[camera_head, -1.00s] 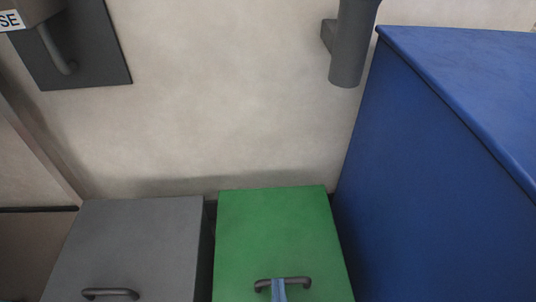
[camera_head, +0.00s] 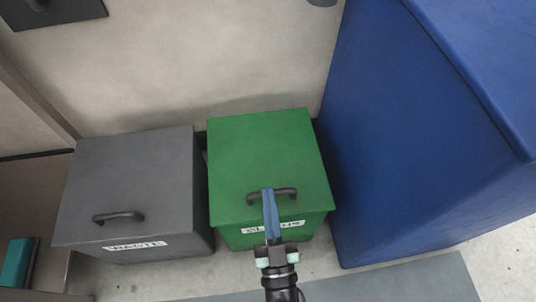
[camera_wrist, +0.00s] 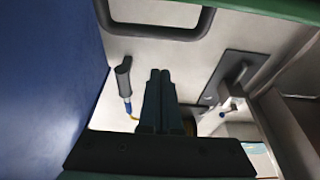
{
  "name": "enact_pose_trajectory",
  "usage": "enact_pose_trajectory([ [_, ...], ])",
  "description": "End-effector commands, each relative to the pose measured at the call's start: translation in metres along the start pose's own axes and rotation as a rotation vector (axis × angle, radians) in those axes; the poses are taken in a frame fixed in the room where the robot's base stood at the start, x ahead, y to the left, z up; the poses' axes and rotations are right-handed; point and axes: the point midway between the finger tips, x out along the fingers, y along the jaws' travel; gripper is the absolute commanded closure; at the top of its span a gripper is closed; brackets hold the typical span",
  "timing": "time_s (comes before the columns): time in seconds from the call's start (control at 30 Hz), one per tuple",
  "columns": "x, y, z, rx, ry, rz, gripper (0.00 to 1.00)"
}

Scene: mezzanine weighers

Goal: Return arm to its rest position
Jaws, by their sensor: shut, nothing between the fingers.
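My gripper (camera_head: 268,193) is shut and empty, its two slim blue fingers side by side. In the head view it overlaps the dark handle (camera_head: 287,192) on the lid of the green bin (camera_head: 262,150); I cannot tell whether they touch. The bin's lid looks closed, and my fingers partly cover its front label. In the wrist view my gripper (camera_wrist: 158,73) points away from the camera. A dark handle loop (camera_wrist: 155,30) spans the top of that view, with a green edge (camera_wrist: 285,8) at the upper right.
A grey bin (camera_head: 130,185) with a handle and white label stands left of the green one. A tall blue cabinet (camera_head: 390,130) stands close on the right. The pale wall (camera_head: 200,60) is behind. A teal object (camera_head: 17,262) sits at lower left.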

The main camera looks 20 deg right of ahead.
Motion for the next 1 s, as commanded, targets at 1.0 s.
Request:
enact_pose_trajectory([
  [1.0, -0.050, -0.003, -0.001, 0.000, 0.043, -0.012, 1.00],
])
